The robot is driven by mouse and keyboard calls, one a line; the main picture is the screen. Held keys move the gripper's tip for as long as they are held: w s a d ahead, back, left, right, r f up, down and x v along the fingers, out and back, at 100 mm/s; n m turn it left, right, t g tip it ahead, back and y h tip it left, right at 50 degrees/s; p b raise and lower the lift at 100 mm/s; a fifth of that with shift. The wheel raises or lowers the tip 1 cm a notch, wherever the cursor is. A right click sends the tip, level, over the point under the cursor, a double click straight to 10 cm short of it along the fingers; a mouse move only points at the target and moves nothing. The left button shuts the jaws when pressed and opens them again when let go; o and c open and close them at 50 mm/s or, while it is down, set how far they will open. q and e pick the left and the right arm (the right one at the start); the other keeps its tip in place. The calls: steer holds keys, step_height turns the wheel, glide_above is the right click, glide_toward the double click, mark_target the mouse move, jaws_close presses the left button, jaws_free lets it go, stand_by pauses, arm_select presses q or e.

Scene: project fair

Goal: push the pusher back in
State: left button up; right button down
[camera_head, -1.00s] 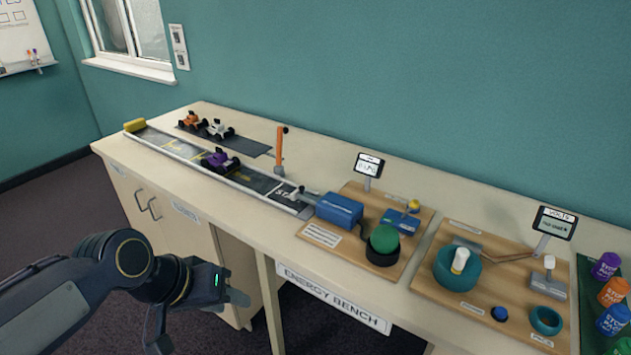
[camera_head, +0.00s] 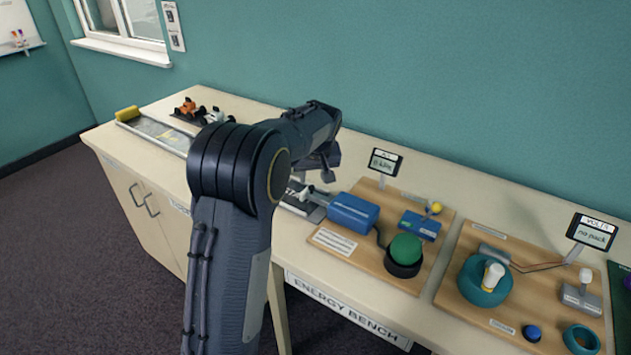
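The blue launcher box (camera_head: 352,212) sits on the left wooden board. My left arm rises across the middle of the view. Its gripper (camera_head: 327,168) hangs over the bench, just above and behind the pusher in the picture. Its fingers are small and partly hidden by my arm, so I cannot tell if they are open or touching anything. My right gripper is not in view.
The track (camera_head: 157,135) runs left, its middle hidden by my arm. Orange (camera_head: 186,106) and white (camera_head: 212,116) cars stand behind it. A green button (camera_head: 405,249) and small display (camera_head: 385,161) flank the launcher. Another board (camera_head: 455,293) lies right.

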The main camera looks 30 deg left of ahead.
mark_target(312, 187)
arm_select(q)
steer(key=shift+x, duration=2.3)
steer(key=shift+c, duration=0.5)
jaws_close()
